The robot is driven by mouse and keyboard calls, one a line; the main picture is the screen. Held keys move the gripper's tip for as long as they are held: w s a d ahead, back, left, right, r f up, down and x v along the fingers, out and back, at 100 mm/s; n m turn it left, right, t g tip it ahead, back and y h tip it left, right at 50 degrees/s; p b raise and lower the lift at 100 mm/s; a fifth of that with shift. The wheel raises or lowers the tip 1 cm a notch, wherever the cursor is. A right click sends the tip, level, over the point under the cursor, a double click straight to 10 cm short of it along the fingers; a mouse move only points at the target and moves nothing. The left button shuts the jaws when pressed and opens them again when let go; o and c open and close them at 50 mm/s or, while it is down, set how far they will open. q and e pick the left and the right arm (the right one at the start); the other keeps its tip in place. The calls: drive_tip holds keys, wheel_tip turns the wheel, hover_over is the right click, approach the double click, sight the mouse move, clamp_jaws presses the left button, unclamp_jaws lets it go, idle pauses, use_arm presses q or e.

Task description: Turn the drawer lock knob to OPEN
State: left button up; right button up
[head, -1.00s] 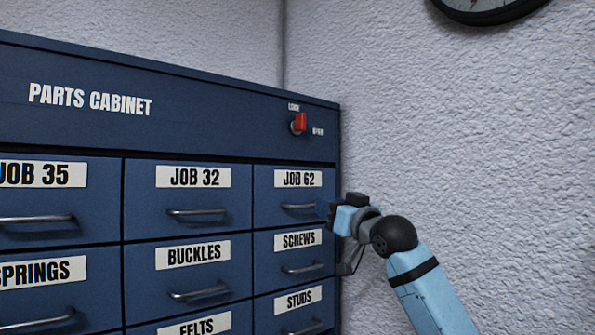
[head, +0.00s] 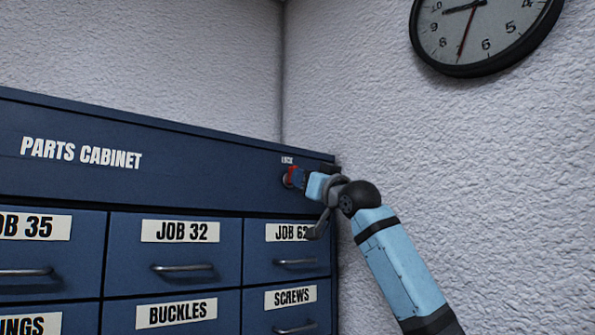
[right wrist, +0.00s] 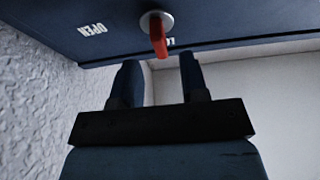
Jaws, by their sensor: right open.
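The drawer lock knob (head: 292,176) is red on a pale round base, at the top right of the blue parts cabinet (head: 210,170). In the right wrist view the knob (right wrist: 158,36) points towards the partly covered lock label (right wrist: 170,42), not towards the OPEN label (right wrist: 92,29). My right gripper (head: 300,179) is at the knob in the head view and hides part of it and the OPEN label there. In the right wrist view its two fingers (right wrist: 158,62) are open and empty, with the knob's tip between their lines, just beyond the fingertips. My left gripper is not in view.
A textured wall (head: 440,160) stands close to the cabinet's right side. A clock (head: 480,32) hangs high on it.

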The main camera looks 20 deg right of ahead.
drive_tip(key=x, duration=0.3)
drive_tip(key=shift+w+a+r+p, duration=0.15)
drive_tip(key=shift+w+r+p, duration=0.05)
drive_tip(key=shift+w+p, duration=0.15)
clamp_jaws()
